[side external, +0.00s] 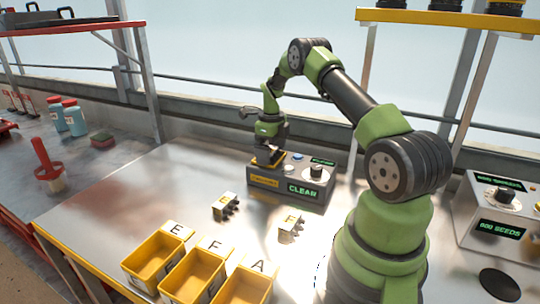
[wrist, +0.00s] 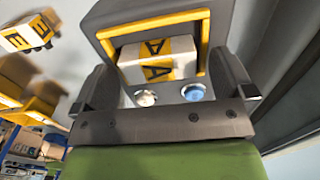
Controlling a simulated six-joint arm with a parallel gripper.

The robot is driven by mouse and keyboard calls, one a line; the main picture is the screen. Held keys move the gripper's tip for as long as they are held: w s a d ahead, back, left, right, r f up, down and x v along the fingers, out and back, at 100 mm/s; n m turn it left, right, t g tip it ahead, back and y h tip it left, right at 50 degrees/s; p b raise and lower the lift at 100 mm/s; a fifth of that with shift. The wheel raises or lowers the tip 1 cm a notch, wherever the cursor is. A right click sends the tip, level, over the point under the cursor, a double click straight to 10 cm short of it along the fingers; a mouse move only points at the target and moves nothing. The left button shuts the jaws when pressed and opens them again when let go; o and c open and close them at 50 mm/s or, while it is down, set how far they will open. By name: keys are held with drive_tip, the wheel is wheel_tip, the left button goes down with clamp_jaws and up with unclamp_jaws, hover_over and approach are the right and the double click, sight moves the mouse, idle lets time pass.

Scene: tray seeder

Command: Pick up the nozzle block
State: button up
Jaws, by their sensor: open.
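A white nozzle block with a yellow band marked A (wrist: 158,58) sits in the yellow-framed slot of the grey station (side external: 290,183). My gripper (side external: 268,152) is above the slot in the side external view and hides the block there. In the wrist view, my gripper (wrist: 165,72) is open, one finger on each side of the slot, and nothing is held. I cannot tell whether the fingers touch the station. Two other nozzle blocks, marked E (side external: 224,206) and F (side external: 291,228), lie on the metal table, apart from my gripper.
Yellow bins marked E (side external: 153,262), F (side external: 193,276) and A (side external: 244,287) stand at the table's front. The station's display reads CLEAR (side external: 303,190). A seed counter (side external: 500,215) stands at right. The table left of the station is bare.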

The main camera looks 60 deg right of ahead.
sight(271, 151)
drive_tip(key=c, duration=1.1)
wheel_tip(271, 151, up, 10)
drive_tip(key=shift+c, duration=0.2)
